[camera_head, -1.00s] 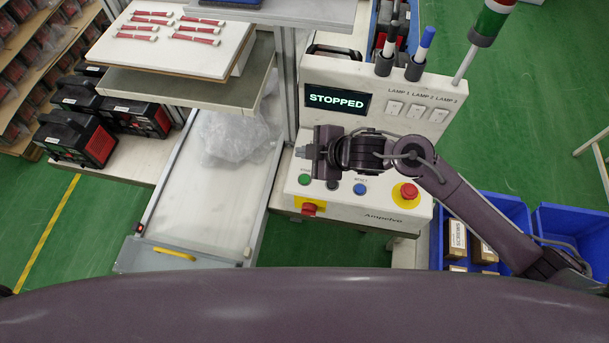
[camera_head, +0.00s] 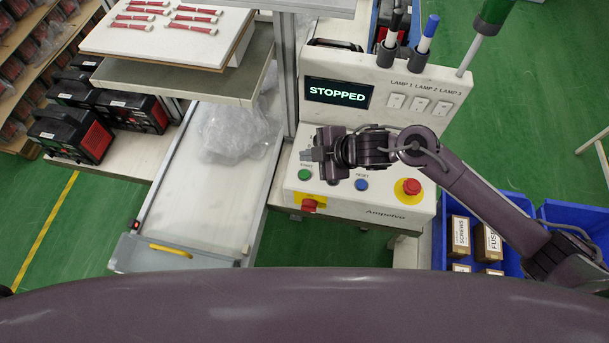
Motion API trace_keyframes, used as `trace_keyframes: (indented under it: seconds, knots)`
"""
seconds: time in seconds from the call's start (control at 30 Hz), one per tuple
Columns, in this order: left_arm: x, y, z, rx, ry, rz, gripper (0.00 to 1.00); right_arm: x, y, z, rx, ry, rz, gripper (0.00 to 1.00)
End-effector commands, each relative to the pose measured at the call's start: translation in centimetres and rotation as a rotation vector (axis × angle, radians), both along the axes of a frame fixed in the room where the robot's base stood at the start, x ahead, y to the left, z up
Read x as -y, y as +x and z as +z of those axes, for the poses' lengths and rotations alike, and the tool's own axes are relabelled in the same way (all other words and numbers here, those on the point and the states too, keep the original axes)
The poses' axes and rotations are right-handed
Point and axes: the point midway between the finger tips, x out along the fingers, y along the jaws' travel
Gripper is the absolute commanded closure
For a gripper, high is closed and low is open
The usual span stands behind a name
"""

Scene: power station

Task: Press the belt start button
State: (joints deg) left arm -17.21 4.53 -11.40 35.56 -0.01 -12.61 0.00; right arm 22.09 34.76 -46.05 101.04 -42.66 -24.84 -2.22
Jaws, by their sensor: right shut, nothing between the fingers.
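The white control box (camera_head: 420,205) stands right of the belt. Its display (camera_head: 338,93) reads STOPPED. On its sloped top are a green button (camera_head: 305,174) labelled START, a blue button (camera_head: 362,184) labelled RESET and a red mushroom button (camera_head: 411,187) on a yellow base. My right gripper (camera_head: 308,155) is shut and empty, pointing left, just above and behind the green button in the picture; it looks apart from it. My right wrist hides part of the panel between the buttons. My left gripper is out of view.
The belt (camera_head: 205,210) lies left of the box with clear plastic bags (camera_head: 232,132) on it. A red switch on yellow (camera_head: 310,204) sits on the box front. Pen-like markers (camera_head: 424,45) stand on top. Blue bins (camera_head: 515,218) with cartons are at right.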

Motion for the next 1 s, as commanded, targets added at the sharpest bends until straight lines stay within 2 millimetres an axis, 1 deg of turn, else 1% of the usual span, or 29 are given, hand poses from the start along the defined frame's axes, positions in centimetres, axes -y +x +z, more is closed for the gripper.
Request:
trace_keyframes:
  seconds: [0.03, 0.2, 0.4, 1.0]
  knots:
    - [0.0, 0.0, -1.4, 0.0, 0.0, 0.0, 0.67, 0.0, 0.0, -1.5, -0.001, 0.0, 0.0, 1.0]
    - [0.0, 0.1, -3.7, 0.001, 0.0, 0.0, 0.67, 0.0, 0.0, -4.0, -0.001, 0.0, -0.001, 1.0]
    - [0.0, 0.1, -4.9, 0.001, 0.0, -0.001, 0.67, 0.0, 0.0, -5.7, -0.001, 0.001, 0.0, 1.0]
    - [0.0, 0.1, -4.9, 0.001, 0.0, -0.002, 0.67, 0.0, 0.0, -5.9, -0.001, 0.0, 0.0, 1.0]
